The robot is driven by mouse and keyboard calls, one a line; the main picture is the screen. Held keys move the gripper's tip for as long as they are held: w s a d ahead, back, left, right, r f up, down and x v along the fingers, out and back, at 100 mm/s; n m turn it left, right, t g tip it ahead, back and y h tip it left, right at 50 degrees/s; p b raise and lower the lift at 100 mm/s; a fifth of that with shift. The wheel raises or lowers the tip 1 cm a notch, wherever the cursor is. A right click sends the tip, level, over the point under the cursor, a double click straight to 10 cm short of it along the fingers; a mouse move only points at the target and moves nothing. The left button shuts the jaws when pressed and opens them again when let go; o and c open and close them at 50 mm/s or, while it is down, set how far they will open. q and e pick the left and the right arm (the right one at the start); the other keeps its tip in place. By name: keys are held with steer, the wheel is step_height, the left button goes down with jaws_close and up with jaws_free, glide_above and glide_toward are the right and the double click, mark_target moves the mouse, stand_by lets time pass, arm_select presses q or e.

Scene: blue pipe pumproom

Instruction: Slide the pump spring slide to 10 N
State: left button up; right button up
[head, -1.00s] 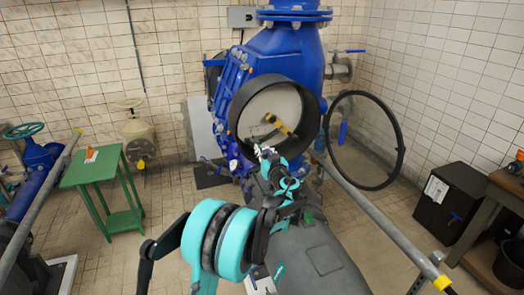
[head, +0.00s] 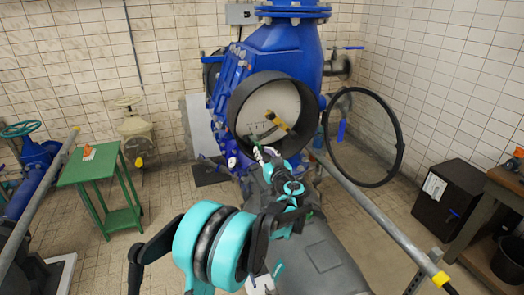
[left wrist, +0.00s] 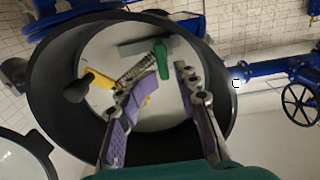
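The blue pump housing (head: 270,55) has a round dark-rimmed opening (head: 238,98) with a pale dial face inside. In the left wrist view a green slide piece (left wrist: 162,58) sits by a coiled spring (left wrist: 136,71) and a dark bar (left wrist: 143,44). A yellow lever (left wrist: 100,79) with a black knob also shows there. My left gripper (head: 262,154) is at the opening's lower edge. In the left wrist view its purple-padded fingers (left wrist: 167,78) are apart, with the green piece close to the fingertips. Contact cannot be told. The scale numbers are too small to read.
An open round glass cover (head: 389,115) hangs to the right of the opening. A grey rail (head: 380,218) runs along the right. A green table (head: 90,172) stands on the left and a black cabinet (head: 447,205) on the right.

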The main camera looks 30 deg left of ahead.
arm_select(q)
steer(key=shift+v, duration=2.55)
steer(key=shift+s+d, duration=0.1)
steer(key=v, duration=1.1)
steer(key=shift+s+d, duration=0.2)
steer(key=shift+d, duration=0.1)
steer(key=x, duration=1.4)
steer(key=s+a+x, duration=0.1)
steer(key=x, duration=0.6)
steer(key=shift+r, duration=0.4)
steer(key=shift+s+a, duration=0.1)
steer(key=shift+a, duration=0.05)
